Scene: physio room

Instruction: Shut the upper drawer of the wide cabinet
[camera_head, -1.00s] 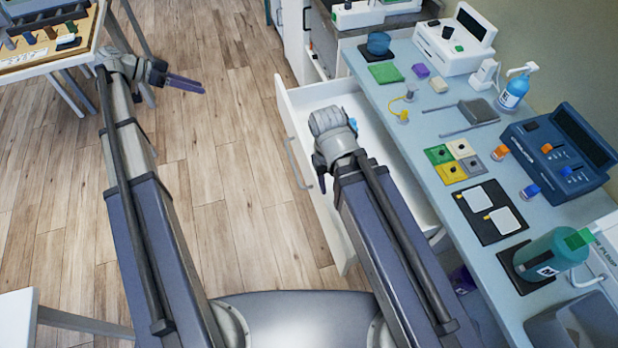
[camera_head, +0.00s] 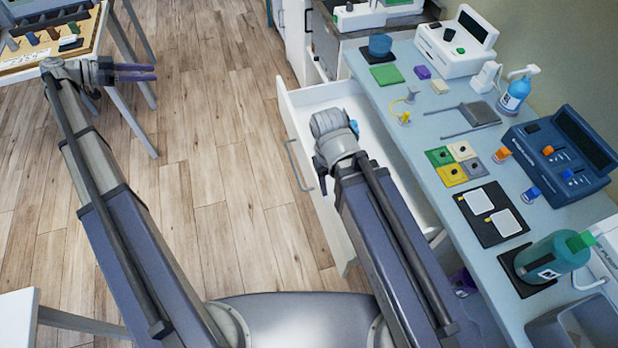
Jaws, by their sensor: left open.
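The upper drawer (camera_head: 312,97) of the wide cabinet (camera_head: 408,62) stands pulled out, with its white front and grey bar handle (camera_head: 298,166) facing the floor on the left. My right arm reaches over the open drawer and hides much of its inside. The right gripper's fingers are mostly hidden behind its own wrist, so its jaws cannot be judged. A small blue thing shows inside the drawer. My left gripper (camera_head: 136,73) is open and empty, over the floor beside the small table at the upper left, well apart from the drawer.
The blue worktop (camera_head: 455,190) on the right carries a pump bottle (camera_head: 515,95), a green bottle (camera_head: 553,256), a blue device (camera_head: 562,160) and several small items. A table (camera_head: 60,62) with a pegged board stands upper left. The wooden floor between is clear.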

